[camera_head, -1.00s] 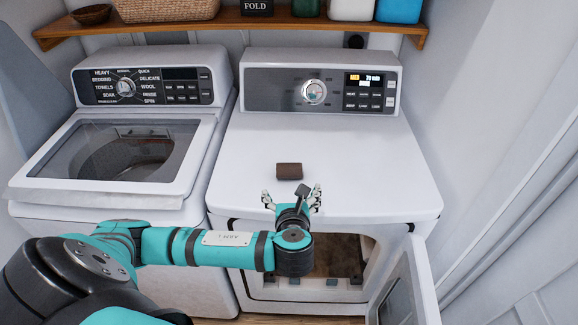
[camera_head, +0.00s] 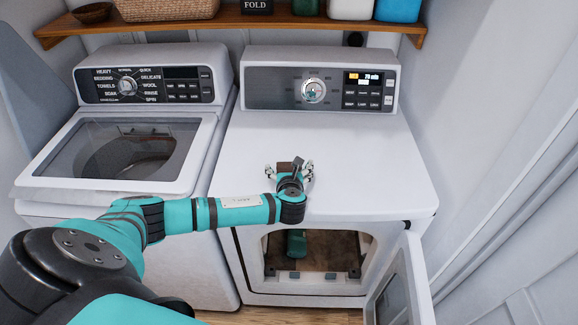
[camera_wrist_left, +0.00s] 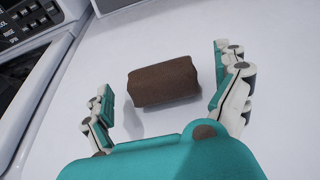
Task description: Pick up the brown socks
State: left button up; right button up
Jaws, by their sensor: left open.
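The brown socks (camera_head: 284,166) are a small rolled brown bundle lying on the white top of the dryer (camera_head: 345,160). In the left wrist view the bundle (camera_wrist_left: 165,82) lies between and just ahead of the two fingers, with white surface showing on both sides of it. My left gripper (camera_head: 289,168) is open around the near side of the socks, and in the wrist view its fingertips (camera_wrist_left: 163,75) stand apart from them. In the head view the gripper hides part of the socks. My right gripper is not in view.
The dryer door (camera_head: 401,285) hangs open at the lower right, and a green item (camera_head: 296,243) lies inside the drum opening. The washer (camera_head: 120,150) stands to the left with its lid shut. A wooden shelf (camera_head: 225,24) with a basket and containers runs above. The dryer top is otherwise clear.

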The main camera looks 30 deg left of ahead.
pick_arm(q)
jog(key=shift+x, duration=1.2)
jog(key=c, duration=1)
